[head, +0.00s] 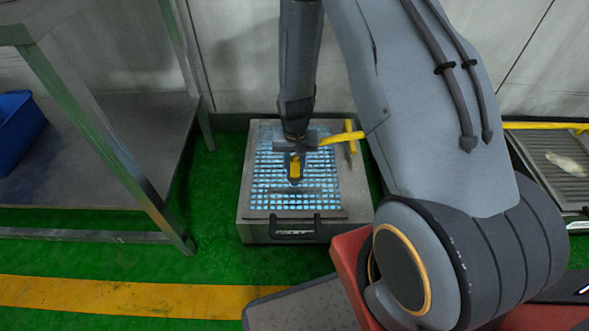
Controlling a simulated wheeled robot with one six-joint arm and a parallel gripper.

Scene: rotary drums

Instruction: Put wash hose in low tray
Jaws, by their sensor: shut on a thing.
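In the head view, my gripper (295,172) points down over a low grey tray (244,205) on the floor. The tray has a light blue grid inside and a black handle on its front. My gripper is shut on a yellow piece, which I take to be the wash hose (342,137). A yellow T-shaped part of it sticks out to the right of the gripper, near the tray's back right. Yellow also shows between the fingers. My gripper and arm hide part of it. I cannot tell whether the hose touches the grid.
A metal table (110,150) with a blue bin (18,128) stands at the left. Another grated tray (562,160) with a yellow bar lies at the right, partly behind my arm. A wall is close behind. Green floor with a yellow stripe (120,297) is clear in front.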

